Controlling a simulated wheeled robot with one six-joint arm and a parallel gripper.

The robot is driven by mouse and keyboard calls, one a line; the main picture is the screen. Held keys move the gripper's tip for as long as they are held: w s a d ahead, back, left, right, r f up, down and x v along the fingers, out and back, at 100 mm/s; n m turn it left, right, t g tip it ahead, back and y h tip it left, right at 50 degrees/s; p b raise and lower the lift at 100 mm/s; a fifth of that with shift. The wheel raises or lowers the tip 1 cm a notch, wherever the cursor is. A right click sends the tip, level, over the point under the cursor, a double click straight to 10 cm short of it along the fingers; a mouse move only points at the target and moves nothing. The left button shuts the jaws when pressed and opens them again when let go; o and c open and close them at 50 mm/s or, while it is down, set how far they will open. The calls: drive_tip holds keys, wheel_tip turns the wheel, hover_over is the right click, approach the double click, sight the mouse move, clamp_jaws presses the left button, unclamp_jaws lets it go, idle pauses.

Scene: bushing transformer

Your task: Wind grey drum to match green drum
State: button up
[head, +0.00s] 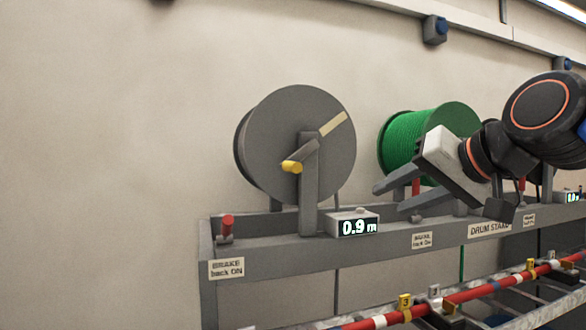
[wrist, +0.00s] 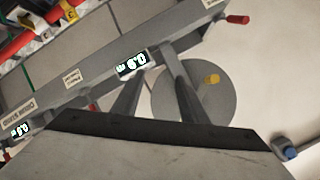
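The grey drum (head: 285,130) stands on the rack at the left, with a crank arm, a pale stripe on its face and a yellow handle (head: 291,167). The drum (wrist: 225,105) and yellow handle (wrist: 212,79) also show in the wrist view. The display (head: 355,226) below it reads 0.9 m. The green drum (head: 404,140) stands to the right, partly hidden by my arm. Its likely display (head: 573,197) at the right edge is too small to read surely. My gripper (head: 393,197) is open and empty, in front of the green drum and right of the yellow handle.
A red brake lever (head: 227,225) stands at the rack's left end above a BRAKE label (head: 226,269). Another red lever (head: 416,187) is close to my gripper. A red bar (head: 480,292) with clamps runs below the rack. Space left of the grey drum is clear.

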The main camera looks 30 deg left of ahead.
drive_tip(key=s+a+r+y, duration=0.2)
drive_tip(key=a+r+y, duration=0.1)
drive_tip(key=a+r, duration=0.65)
approach(285, 171)
drive_tip(key=shift+n+g, duration=0.3)
drive_tip(key=x, duration=0.5)
drive_tip(key=shift+a, duration=0.35)
clamp_jaws()
